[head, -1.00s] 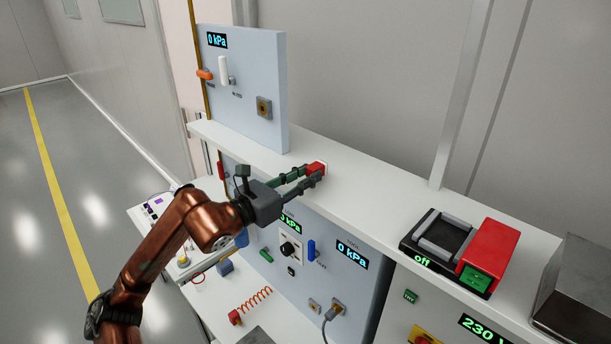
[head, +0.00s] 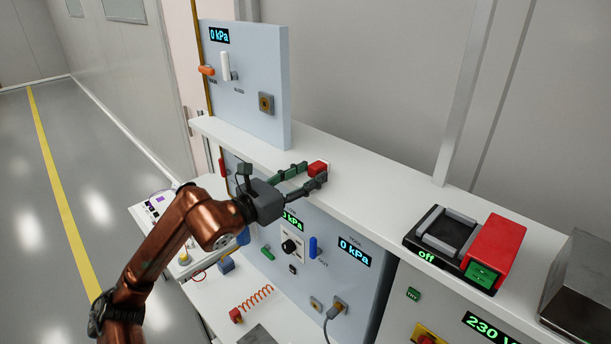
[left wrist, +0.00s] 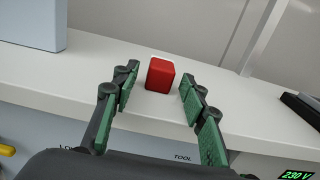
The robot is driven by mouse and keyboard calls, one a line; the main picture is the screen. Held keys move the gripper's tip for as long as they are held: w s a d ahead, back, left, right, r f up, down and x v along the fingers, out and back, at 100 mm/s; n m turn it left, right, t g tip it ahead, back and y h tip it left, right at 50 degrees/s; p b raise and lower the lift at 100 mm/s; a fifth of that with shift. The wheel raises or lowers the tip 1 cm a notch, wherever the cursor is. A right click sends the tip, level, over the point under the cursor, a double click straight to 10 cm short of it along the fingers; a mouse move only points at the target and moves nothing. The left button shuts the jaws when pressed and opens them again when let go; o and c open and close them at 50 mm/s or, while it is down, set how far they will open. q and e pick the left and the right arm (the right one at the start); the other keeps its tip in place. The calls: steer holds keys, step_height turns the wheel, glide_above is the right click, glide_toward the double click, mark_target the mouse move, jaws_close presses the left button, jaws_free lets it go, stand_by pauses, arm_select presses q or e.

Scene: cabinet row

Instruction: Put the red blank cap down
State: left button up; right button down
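The red blank cap (head: 317,168) is a small red block standing on the white shelf (head: 365,195), near its front edge. In the left wrist view the cap (left wrist: 160,74) stands upright between and just beyond my left gripper's fingertips, with a gap on each side. My left gripper (head: 308,176) is open and empty, reaching in from the front at shelf height. It also shows in the left wrist view (left wrist: 158,92), its green-padded fingers spread. My right gripper is not in view.
A grey panel (head: 262,75) with a 0 kPa display stands on the shelf to the left. A black device with a red block (head: 495,250) sits on the shelf to the right. The shelf between the cap and this device is clear. A lower panel (head: 345,275) hangs below.

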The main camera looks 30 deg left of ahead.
arm_select(q)
steer(key=shift+r, duration=0.1)
steer(key=shift+r+p, duration=0.2)
steer(key=shift+p, duration=0.2)
steer(key=shift+r+p, duration=0.35)
steer(key=shift+p, duration=0.15)
steer(key=b+v, duration=0.4)
steer(key=v, duration=0.8)
steer(key=shift+b, duration=0.35)
steer(key=shift+f, duration=0.15)
